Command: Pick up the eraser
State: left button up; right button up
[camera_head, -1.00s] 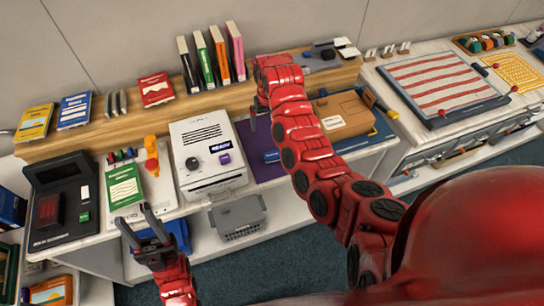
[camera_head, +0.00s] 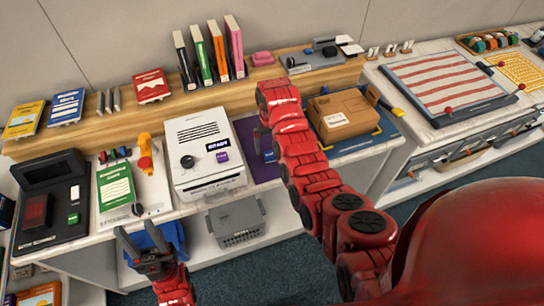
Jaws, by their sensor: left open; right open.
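A small pink block (camera_head: 262,58), which looks like the eraser, lies on the wooden shelf (camera_head: 130,128) just right of the upright books. My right gripper (camera_head: 265,146) is open and points down over the purple mat (camera_head: 244,132), in front of and below the pink block and apart from it. The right gripper's wrist partly hides its fingers. My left gripper (camera_head: 143,244) is open and empty, in front of the counter's edge and far from the pink block.
Upright books (camera_head: 219,48) stand left of the pink block, and a grey tray of tools (camera_head: 310,58) lies to its right. A white machine (camera_head: 205,150) and a cardboard box (camera_head: 343,114) flank the purple mat. A grey basket (camera_head: 237,222) sits below.

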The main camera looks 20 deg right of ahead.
aim_at(272, 153)
jog(key=shift+f+p, duration=0.35)
jog(key=shift+p, duration=0.15)
jog(key=shift+w+d+f+p, duration=0.1)
jog(key=shift+f+p, duration=0.2)
jog(key=shift+f, duration=0.1)
jog(key=shift+w+d+f+p, duration=0.1)
jog(key=shift+f+p, duration=0.15)
jog(key=shift+f, duration=1.55)
jog(key=shift+c, duration=0.3)
jog(key=c, duration=1.3)
jog(key=shift+r, duration=0.2)
